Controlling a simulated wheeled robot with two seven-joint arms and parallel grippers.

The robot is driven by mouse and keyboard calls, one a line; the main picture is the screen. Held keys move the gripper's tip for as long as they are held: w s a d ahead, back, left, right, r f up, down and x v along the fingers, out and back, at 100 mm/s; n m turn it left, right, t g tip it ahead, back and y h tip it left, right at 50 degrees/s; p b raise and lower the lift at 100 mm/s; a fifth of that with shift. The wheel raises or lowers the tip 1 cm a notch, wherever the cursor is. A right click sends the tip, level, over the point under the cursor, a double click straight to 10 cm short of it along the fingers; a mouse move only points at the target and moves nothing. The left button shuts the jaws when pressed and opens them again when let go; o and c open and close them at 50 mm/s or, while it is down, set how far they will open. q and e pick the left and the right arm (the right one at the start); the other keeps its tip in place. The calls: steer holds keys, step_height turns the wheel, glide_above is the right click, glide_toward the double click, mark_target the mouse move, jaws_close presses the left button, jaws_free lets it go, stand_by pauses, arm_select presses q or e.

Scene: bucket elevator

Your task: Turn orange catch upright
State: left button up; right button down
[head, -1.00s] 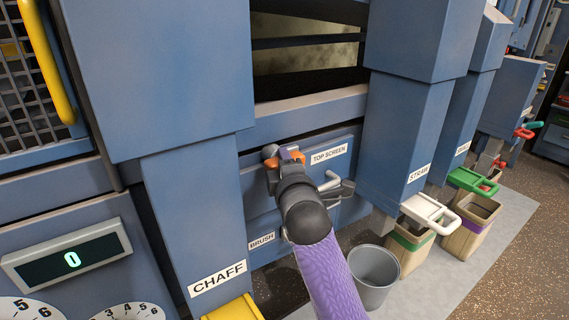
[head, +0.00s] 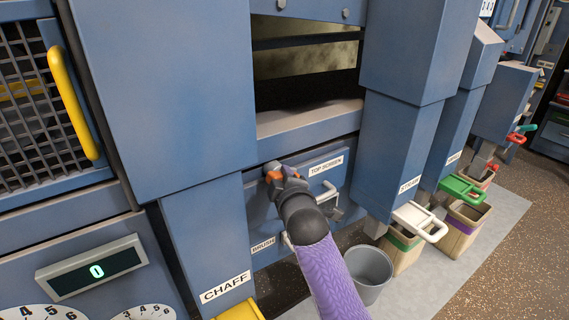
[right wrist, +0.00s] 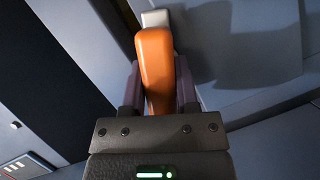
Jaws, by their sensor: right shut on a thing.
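The orange catch (head: 273,175) sits on the blue panel left of the TOP SCREEN label. In the right wrist view the orange catch (right wrist: 156,62) points lengthwise away from the gripper, with a grey block at its far end. My right gripper (head: 280,174) is at the catch. In the right wrist view its two dark fingers (right wrist: 160,88) stand on either side of the catch, shut on it. The gripper hides part of the catch in the head view. My left gripper is not in view.
Below are the TOP SCREEN panel (head: 325,168) with a silver handle (head: 327,192) and the BRUSH label (head: 263,244). The CHAFF chute (head: 210,245) is left. The STRAW chute (head: 400,150) stands right, near a grey bucket (head: 370,272).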

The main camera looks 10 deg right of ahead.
steer(key=m+p, duration=0.1)
steer(key=p, duration=0.1)
steer(key=m+g+y+p, duration=0.1)
steer(key=p, duration=0.1)
steer(key=shift+d+r+m, duration=0.1)
steer(key=shift+r+m, duration=0.15)
steer(key=shift+m, duration=0.15)
steer(key=shift+m+g+y+p, duration=0.3)
steer(key=shift+m+g+p, duration=0.1)
steer(key=shift+m+p, duration=0.4)
steer(key=shift+f+m+y+p, duration=0.2)
steer(key=shift+m+y+p, duration=0.1)
steer(key=shift+m+p, duration=0.2)
steer(key=shift+f+m+g+y, duration=0.1)
steer(key=shift+m+g+y, duration=0.4)
steer(key=shift+m, duration=0.1)
steer(key=shift+f+m+y+b, duration=0.1)
steer(key=shift+m+y+b, duration=0.3)
steer(key=shift+m, duration=0.4)
steer(key=shift+m+g, duration=0.3)
steer(key=shift+g, duration=0.1)
steer(key=shift+m+y+b, duration=0.3)
steer(key=shift+b, duration=0.1)
